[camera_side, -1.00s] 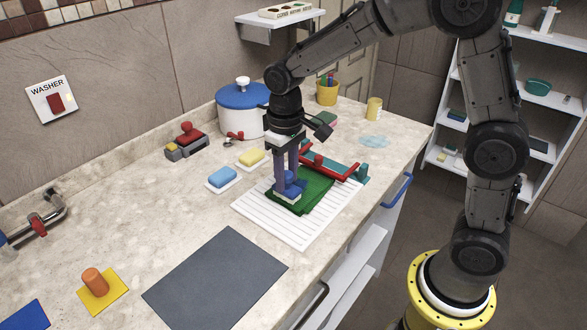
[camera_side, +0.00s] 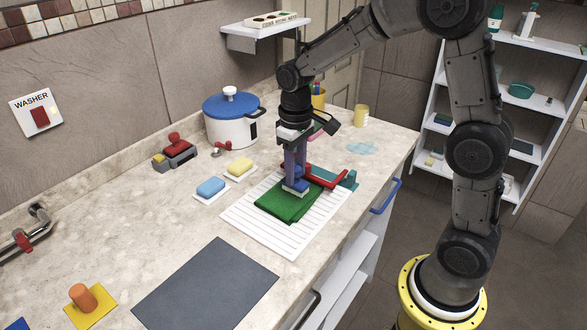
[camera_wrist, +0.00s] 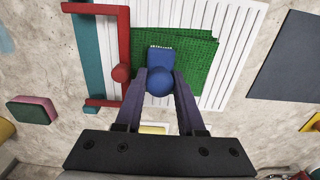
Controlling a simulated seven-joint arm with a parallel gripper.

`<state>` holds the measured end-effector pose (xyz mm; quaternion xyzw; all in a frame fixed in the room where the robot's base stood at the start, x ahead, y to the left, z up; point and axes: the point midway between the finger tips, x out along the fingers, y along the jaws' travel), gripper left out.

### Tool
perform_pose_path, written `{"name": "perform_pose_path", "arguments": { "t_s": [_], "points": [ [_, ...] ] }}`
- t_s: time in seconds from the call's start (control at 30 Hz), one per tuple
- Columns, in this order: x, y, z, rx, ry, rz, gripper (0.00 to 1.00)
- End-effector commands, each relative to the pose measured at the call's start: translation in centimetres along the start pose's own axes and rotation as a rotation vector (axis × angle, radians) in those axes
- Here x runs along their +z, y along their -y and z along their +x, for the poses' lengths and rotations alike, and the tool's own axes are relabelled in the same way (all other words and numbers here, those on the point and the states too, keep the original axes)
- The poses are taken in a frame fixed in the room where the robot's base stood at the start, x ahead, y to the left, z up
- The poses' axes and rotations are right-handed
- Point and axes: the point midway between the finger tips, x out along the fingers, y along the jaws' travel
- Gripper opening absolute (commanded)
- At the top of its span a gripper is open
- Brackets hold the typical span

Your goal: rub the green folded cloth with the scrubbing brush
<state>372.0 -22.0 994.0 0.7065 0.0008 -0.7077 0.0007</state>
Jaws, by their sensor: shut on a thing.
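The green folded cloth (camera_side: 287,205) lies on the white ribbed board (camera_side: 262,236); it also shows in the wrist view (camera_wrist: 203,62). My gripper (camera_side: 296,172) points down and is shut on the round blue knob of the scrubbing brush (camera_side: 296,185). In the wrist view my gripper (camera_wrist: 160,82) has a finger on each side of the knob. The brush (camera_wrist: 161,58) is upright over the cloth's far part, near one edge. Its underside is hidden, so I cannot tell whether it presses on the cloth.
A red-handled tool (camera_side: 327,177) with a teal part lies close beside the cloth and brush. Blue (camera_side: 210,187) and yellow (camera_side: 240,166) sponges and a white pot (camera_side: 233,126) stand left and behind. A dark grey mat (camera_side: 205,285) lies in front, empty.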

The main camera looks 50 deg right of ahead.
Motion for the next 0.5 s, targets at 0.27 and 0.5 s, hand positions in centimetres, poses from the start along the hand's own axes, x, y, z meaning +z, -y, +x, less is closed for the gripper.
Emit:
{"name": "perform_pose_path", "arguments": {
  "t_s": [0.27, 0.5],
  "points": [
    [0.0, 2.7, 0.1, -0.001, 0.001, -0.002, 0.00],
    [0.0, 4.9, 0.1, -0.001, 0.000, -0.002, 0.00]
  ]
}}
